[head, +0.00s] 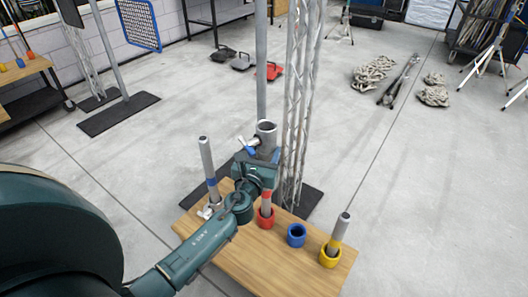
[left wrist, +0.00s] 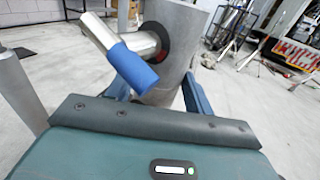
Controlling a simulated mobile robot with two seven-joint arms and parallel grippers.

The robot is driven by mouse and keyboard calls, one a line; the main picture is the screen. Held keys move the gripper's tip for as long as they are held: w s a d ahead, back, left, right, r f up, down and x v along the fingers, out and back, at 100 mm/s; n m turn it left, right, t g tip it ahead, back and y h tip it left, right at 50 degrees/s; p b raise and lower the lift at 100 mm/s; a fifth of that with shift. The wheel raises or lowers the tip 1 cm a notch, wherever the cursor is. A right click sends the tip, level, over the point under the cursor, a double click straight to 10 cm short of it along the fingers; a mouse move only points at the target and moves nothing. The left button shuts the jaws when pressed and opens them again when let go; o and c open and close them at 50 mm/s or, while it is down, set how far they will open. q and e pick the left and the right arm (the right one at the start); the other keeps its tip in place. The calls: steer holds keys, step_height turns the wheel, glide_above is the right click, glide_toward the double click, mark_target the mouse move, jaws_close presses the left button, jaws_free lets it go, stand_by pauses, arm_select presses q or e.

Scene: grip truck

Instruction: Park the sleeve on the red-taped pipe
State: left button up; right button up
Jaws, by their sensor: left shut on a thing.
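The sleeve (head: 266,132) is a short grey tube, roughly upright, with a side handle that has a blue grip (head: 251,150). In the left wrist view the sleeve (left wrist: 166,40) stands between my blue fingers, its silver handle pointing to the upper left. My left gripper (head: 263,158) is shut on it. The red-taped pipe (head: 266,196) shows only its lower part, below my gripper, in a red socket (head: 265,218). My gripper hides the space between sleeve and pipe, so I cannot tell whether the sleeve is around the pipe. My right gripper is out of view.
The wooden board (head: 240,259) also holds a blue-taped pipe (head: 207,160) left of my gripper, an empty blue socket (head: 296,236) and a yellow-taped pipe (head: 339,229). A lattice truss (head: 300,100) rises close behind.

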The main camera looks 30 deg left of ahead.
arm_select(q)
steer(key=shift+f+b, duration=0.2)
steer(key=shift+b, duration=0.1)
stand_by(0.6)
steer(key=o, duration=1.5)
steer(key=shift+f, duration=0.2)
steer(key=s+d, duration=0.2)
steer(key=s, duration=1.1)
steer(key=shift+d+r, duration=0.2)
steer(key=shift+d, duration=0.05)
